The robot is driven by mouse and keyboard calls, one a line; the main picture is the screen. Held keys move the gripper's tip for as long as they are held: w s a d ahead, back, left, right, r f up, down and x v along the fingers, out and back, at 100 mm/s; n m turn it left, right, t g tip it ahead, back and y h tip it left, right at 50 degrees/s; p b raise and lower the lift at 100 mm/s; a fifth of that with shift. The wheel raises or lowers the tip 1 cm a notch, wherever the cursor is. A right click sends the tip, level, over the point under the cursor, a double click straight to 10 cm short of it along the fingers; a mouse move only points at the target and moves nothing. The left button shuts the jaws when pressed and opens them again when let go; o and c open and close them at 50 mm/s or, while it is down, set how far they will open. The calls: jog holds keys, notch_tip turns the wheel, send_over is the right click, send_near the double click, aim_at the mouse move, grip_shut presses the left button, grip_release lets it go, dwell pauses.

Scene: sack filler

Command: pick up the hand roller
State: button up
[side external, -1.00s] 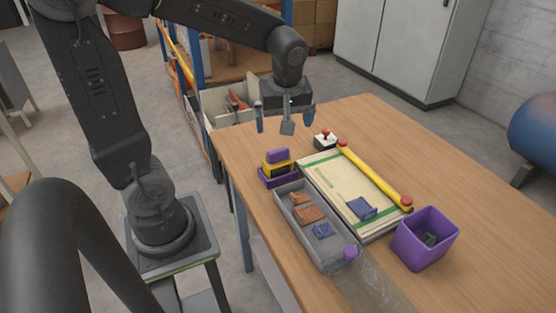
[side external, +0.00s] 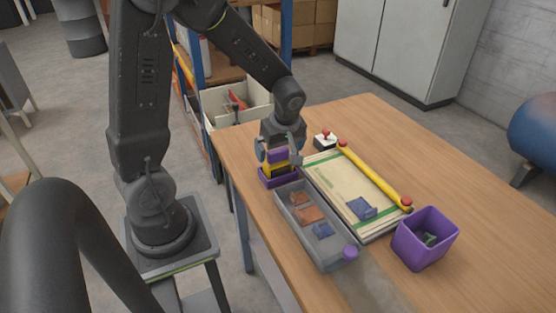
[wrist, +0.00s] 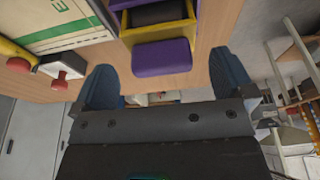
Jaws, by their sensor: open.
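The hand roller has a purple handle block (side external: 277,155), a yellow frame and a black drum, and sits in a low purple holder (side external: 279,181) near the table's far-left edge. In the wrist view the purple handle (wrist: 162,57) lies between my two blue fingers, with the yellow frame and black drum beyond it. My gripper (side external: 281,151) is open and low, right at the handle, one finger to each side. It also shows in the wrist view (wrist: 163,63). I cannot tell whether the fingers touch the handle. The gripper partly hides the roller's top.
A grey tray (side external: 334,262) with coloured pieces stands just in front of the holder. A board with a sack (side external: 335,184) and a yellow bar (side external: 376,176) lies to the right. A red-knobbed box (side external: 325,140) is close behind. A purple bin (side external: 424,239) stands front right.

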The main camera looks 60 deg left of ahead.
aim_at(278, 162)
jog(key=x, duration=0.4)
jog(key=shift+c, duration=0.4)
jog(key=c, duration=0.7)
